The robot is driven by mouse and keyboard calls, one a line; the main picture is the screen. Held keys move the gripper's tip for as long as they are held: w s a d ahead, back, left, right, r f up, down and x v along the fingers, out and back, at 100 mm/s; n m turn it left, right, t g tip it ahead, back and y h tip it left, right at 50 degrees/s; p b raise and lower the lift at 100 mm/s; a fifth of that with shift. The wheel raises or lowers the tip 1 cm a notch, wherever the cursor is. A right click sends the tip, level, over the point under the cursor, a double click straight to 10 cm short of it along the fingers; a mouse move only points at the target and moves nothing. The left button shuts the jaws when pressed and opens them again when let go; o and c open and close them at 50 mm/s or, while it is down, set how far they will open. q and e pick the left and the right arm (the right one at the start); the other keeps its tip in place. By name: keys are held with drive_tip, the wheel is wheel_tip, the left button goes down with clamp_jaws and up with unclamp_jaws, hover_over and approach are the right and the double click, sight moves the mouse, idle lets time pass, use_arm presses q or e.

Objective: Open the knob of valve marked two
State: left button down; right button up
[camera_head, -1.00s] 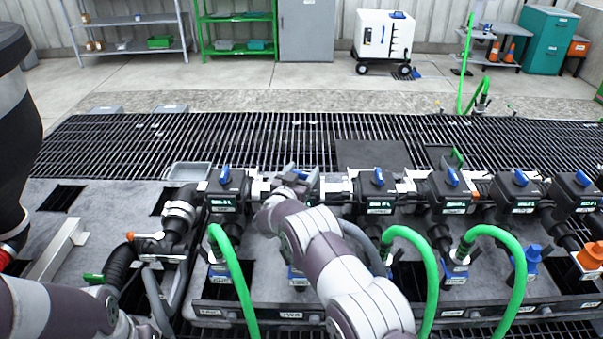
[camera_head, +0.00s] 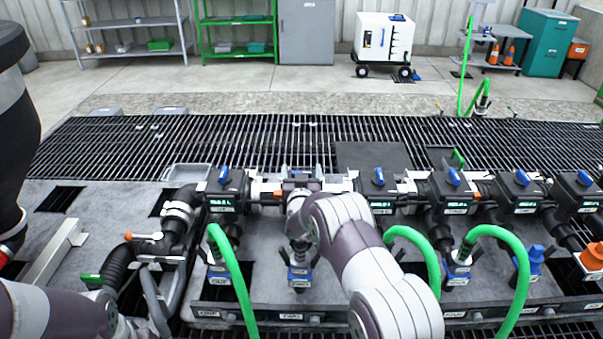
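A row of dark valve units with blue knobs runs across the grey platform. The second unit from the left stands over the front label that appears to read TWO (camera_head: 290,316). Its upper body and knob are mostly hidden behind my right gripper (camera_head: 300,182); its lower blue-banded fitting (camera_head: 299,275) shows below. My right gripper is at the top of this unit, at knob height. Its fingers are too small and covered to tell whether they are open or closed on the knob. My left forearm shows at the lower left; the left gripper is out of view.
The first valve's blue knob (camera_head: 223,175) stands close on the left and the third valve's blue knob (camera_head: 379,177) on the right. Green hoses (camera_head: 233,275) arch in front of the row. Black floor grating (camera_head: 230,140) lies behind.

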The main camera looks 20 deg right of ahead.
drive_tip(key=r, duration=0.4)
drive_tip(key=shift+s+d+r, duration=0.35)
drive_tip(key=shift+d+r, duration=0.05)
drive_tip(key=s+d+r+b, duration=0.1)
drive_tip(key=s+d+r, duration=0.5)
drive_tip(key=s+d, duration=0.1)
drive_tip(key=shift+s, duration=0.45)
